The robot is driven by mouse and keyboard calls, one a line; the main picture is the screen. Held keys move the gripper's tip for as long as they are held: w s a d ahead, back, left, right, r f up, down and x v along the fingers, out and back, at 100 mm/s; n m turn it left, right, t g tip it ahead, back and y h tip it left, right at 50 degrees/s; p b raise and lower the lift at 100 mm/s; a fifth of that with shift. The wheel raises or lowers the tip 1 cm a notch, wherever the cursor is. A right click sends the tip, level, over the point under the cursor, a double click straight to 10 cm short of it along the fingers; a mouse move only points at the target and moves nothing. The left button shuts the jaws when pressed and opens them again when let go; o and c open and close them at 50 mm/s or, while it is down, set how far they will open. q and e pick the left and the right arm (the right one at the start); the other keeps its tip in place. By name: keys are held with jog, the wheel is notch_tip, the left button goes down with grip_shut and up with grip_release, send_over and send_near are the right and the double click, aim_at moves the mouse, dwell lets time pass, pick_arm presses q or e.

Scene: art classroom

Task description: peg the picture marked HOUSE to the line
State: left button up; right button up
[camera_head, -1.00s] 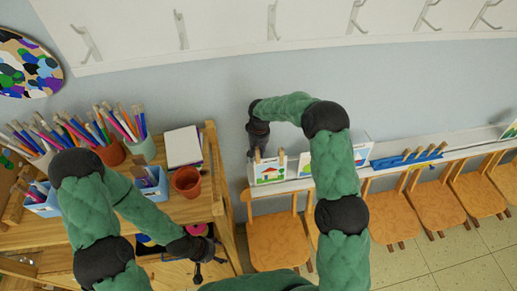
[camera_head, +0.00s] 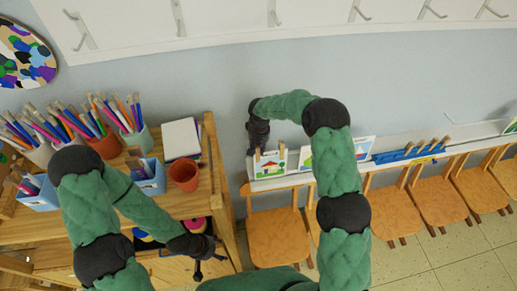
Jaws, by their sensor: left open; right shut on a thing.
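A white picture card with a red-roofed house and green ground (camera_head: 270,165) stands upright at the left end of the wall ledge. One wooden peg (camera_head: 257,155) is at its top left and another peg (camera_head: 281,152) at its top right. My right gripper (camera_head: 257,147) is at the card's top left corner, shut on the left peg; its fingertips are small and dark. No line can be made out, and no lettering is legible.
Other picture cards (camera_head: 363,148) stand along the ledge, partly behind my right arm. A blue rack (camera_head: 412,154) holds several pegs. Chairs (camera_head: 277,236) stand below. The wooden cart (camera_head: 195,204) at left carries brush pots, a paper stack (camera_head: 181,138) and a terracotta pot (camera_head: 184,175).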

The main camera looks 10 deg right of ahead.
jog(key=o, duration=0.9)
jog(key=shift+o, duration=1.4)
jog(key=shift+r, duration=0.15)
jog(key=shift+d+r+p, duration=0.1)
jog(key=shift+r+p, duration=1.15)
jog(key=shift+r, duration=2.05)
jog(key=shift+r, duration=0.1)
